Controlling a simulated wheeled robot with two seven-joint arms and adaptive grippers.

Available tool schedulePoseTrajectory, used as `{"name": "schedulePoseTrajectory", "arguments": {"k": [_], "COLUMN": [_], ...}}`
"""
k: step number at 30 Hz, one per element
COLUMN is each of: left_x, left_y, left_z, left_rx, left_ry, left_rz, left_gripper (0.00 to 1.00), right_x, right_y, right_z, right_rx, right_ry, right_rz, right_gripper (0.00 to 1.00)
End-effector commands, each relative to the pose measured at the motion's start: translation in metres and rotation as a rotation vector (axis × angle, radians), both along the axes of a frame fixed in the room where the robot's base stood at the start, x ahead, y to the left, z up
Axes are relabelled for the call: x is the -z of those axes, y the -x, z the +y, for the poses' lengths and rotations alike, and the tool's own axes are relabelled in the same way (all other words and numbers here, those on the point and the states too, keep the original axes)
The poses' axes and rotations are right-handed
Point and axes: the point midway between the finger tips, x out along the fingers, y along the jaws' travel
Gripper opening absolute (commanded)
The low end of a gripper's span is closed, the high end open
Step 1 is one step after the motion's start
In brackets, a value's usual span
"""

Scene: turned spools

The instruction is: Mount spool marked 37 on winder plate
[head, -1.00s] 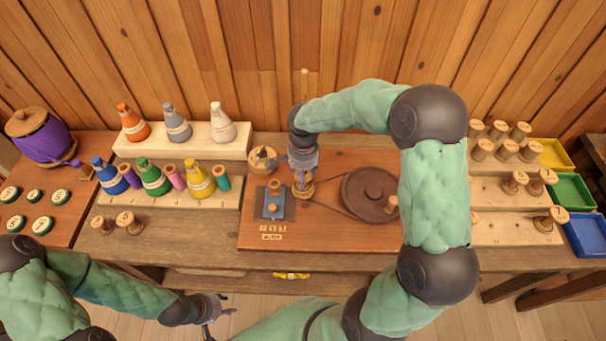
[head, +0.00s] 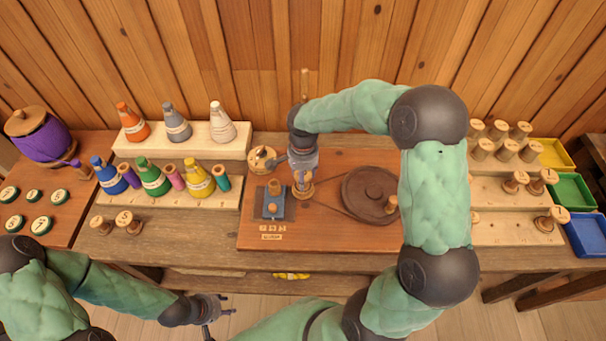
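A wooden winder board (head: 340,235) lies in the middle of the bench, with a big dark wheel (head: 369,194) on its right and a cord loop running left from it. My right gripper (head: 302,182) points down at the left end of that loop. A wooden spool (head: 303,193) shows at its fingertips, on or just above the winder's spindle place. Its number is not readable, and the fingers are too small to tell whether they grip it. My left gripper (head: 222,311) is empty, with its fingers apart, in front of the bench at the lower left.
A blue block (head: 272,206) with wooden knobs sits left of the spindle. Thread cones stand on stepped racks (head: 180,150) at left, with two loose spools (head: 128,223) before them. Several spools (head: 507,150) stand right, beside yellow, green and blue (head: 588,235) trays.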

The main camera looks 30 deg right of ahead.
Motion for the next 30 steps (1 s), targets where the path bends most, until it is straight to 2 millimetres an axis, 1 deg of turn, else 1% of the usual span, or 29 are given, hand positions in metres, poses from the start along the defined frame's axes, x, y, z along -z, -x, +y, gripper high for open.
{"name": "schedulePoseTrajectory", "arguments": {"k": [14, 15, 16, 26, 30], "left_x": [0.0069, 0.0067, 0.0065, 0.0059, 0.0021], "left_y": [0.0000, 0.0000, 0.0000, 0.0000, 0.0000], "left_z": [0.0000, 0.0000, 0.0000, 0.0000, 0.0000], "left_rx": [0.000, 0.000, 0.000, 0.000, 0.000], "left_ry": [0.000, 0.000, 0.000, 0.000, 0.000], "left_rz": [0.000, 0.000, 0.000, 0.000, 0.000], "left_gripper": [0.40, 0.40, 0.40, 0.40, 0.40], "right_x": [0.0090, 0.0088, 0.0085, 0.0079, 0.0024], "right_y": [-0.0001, -0.0001, -0.0001, -0.0001, -0.0001], "right_z": [-0.0002, -0.0002, -0.0002, -0.0001, -0.0001], "right_rx": [0.000, 0.000, 0.000, 0.000, 0.000], "right_ry": [0.000, 0.000, 0.000, 0.000, 0.000], "right_rz": [0.000, 0.000, 0.000, 0.000, 0.000], "right_gripper": [0.20, 0.57, 0.62, 0.62, 0.62]}}
